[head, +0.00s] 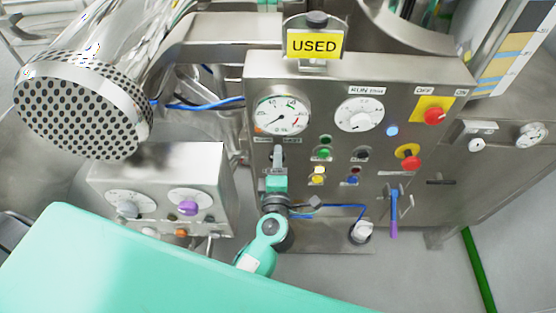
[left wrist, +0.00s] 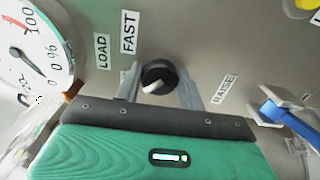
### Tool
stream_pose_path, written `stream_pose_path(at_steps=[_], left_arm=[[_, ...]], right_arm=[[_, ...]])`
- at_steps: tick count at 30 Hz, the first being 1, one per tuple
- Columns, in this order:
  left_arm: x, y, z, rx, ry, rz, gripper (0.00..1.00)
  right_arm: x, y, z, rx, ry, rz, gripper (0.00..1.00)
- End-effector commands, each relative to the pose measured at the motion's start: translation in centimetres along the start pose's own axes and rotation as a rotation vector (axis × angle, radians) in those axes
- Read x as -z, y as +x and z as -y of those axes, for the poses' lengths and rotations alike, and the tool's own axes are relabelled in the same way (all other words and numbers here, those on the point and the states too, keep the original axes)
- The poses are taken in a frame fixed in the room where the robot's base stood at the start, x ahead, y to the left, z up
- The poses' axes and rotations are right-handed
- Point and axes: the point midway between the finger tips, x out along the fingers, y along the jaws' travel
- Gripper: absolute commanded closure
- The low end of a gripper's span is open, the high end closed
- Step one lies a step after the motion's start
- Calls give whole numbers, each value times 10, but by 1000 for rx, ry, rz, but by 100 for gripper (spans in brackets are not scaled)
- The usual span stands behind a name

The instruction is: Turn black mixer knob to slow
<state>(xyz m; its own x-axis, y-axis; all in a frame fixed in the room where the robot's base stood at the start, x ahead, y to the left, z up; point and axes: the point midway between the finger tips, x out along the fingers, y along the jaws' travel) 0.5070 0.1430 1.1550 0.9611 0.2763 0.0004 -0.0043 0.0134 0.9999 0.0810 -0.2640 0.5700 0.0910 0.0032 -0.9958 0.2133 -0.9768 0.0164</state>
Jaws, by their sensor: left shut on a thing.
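The black mixer knob (left wrist: 158,76) is on the steel panel in the left wrist view, between my two fingers. Its white mark points down and left in that view. A FAST label (left wrist: 130,33) and a LOAD label (left wrist: 102,52) are above left of it; a RAISE label (left wrist: 224,89) is to the right. No slow label is readable. My left gripper (head: 277,153), also in the left wrist view (left wrist: 160,84), is shut on the knob. In the head view the gripper mostly covers the knob, below the round gauge. My right gripper is not in view.
The gauge (head: 281,111) and timer dial (head: 360,115) are above. Buttons, including a green one (head: 323,154), and red switches (head: 434,116) are to the right. A box with a purple knob (head: 188,207) stands left, below a perforated metal cylinder (head: 80,110). A USED sign (head: 314,45) tops the panel.

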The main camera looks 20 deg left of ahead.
Motion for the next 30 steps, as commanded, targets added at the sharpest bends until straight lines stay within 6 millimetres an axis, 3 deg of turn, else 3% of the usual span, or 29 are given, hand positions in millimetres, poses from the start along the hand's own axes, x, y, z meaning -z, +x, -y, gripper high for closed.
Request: stream_pose_path(at_steps=[8,9,12,23,30], left_arm=[[0,0,1,2,-3,0,83],[0,0,1,2,-3,0,55],[0,0,1,2,-2,0,39],[0,-5,1,2,-1,0,39],[0,-41,3,5,-1,2,39]], right_arm=[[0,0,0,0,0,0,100],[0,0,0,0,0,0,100],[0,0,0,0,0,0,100],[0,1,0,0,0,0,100],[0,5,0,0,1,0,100]])
